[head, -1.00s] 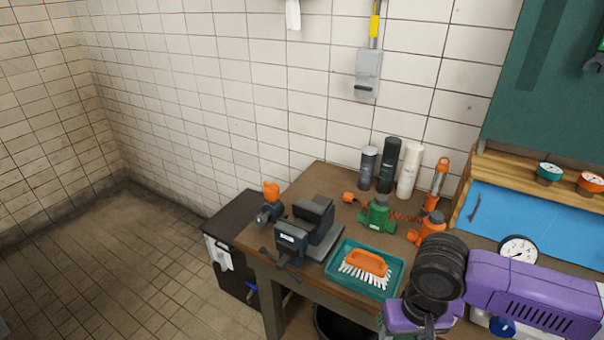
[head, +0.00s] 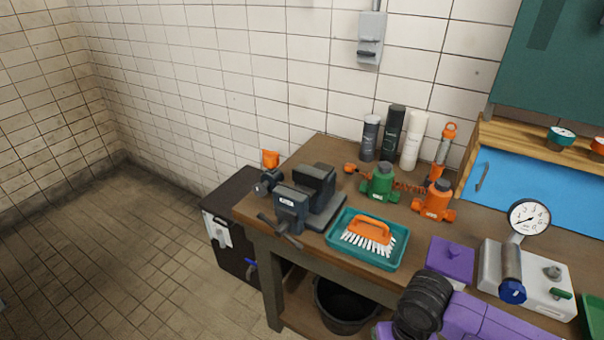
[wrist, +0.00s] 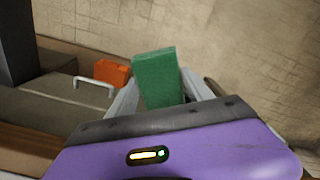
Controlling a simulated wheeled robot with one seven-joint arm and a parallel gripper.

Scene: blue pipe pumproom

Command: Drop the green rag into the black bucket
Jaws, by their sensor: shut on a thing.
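The green rag (wrist: 158,76) looks like a flat, upright green block in the wrist view. My gripper (wrist: 162,90) is shut on it, with a pale finger on each side. Open floor shows behind the rag. The black bucket (head: 338,322) stands under the workbench in the head view, with its open top facing up and its inside dark. I cannot make out the bucket in the wrist view. My gripper and the rag are out of the head view, where only part of my arm shows at the bottom right.
The workbench (head: 262,222) overhangs the bucket, with a leg to its left. On the bench are a vise (head: 300,205), a teal tray (head: 383,262) with an orange brush (head: 368,232), and a gauge (head: 528,218). An orange object (wrist: 112,73) shows in the wrist view. Floor at left is clear.

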